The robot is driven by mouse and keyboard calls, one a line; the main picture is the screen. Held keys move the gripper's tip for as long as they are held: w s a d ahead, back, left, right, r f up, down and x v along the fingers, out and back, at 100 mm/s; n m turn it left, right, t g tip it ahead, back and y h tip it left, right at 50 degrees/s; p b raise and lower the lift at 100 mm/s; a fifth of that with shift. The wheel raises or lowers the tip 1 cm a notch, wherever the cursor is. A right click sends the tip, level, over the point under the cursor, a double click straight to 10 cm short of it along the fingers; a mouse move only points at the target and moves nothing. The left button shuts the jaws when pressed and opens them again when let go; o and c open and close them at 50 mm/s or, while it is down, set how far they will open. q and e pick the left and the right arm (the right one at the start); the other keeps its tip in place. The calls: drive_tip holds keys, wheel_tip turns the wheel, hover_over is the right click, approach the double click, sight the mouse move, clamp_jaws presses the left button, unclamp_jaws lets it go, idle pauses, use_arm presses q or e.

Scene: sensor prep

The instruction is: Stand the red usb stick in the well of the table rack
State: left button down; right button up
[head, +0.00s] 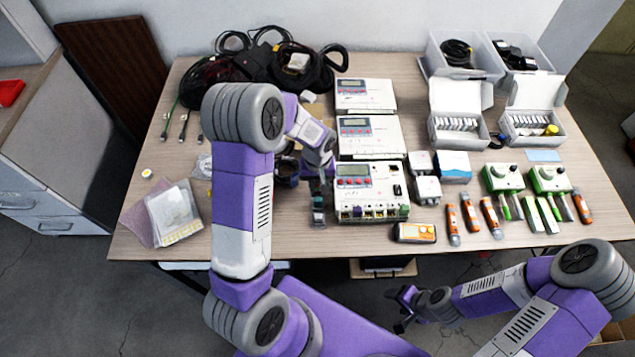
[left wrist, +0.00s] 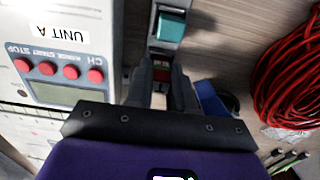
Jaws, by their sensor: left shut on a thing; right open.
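My left gripper (head: 319,184) is shut beside the front white device. In the left wrist view its fingers (left wrist: 161,82) close on a small red piece, the red usb stick (left wrist: 162,75), which is mostly hidden by them. Just beyond the fingertips is a small grey holder, apparently the table rack (left wrist: 165,50), with a teal block (left wrist: 171,25) in it. The rack also shows in the head view (head: 318,222), close to the device's left side. I cannot tell whether the stick touches the rack. My right gripper (head: 398,310) is open and empty, off the table's front edge.
White devices (head: 370,180) stand in a column right of the left gripper; the nearest is labelled UNIT A. Cable coils (head: 285,65) lie at the back, with a red coil (left wrist: 290,80) in the wrist view. Table left of the rack is partly clear.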

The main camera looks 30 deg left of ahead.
use_arm(q)
drive_tip(key=shift+f, duration=0.1)
drive_tip(key=c, duration=0.9)
unclamp_jaws()
drive_tip(key=shift+o, duration=0.3)
drive_tip(key=shift+o, duration=0.5)
drive_tip(key=shift+r+p, duration=2.55)
drive_tip(key=shift+r, duration=1)
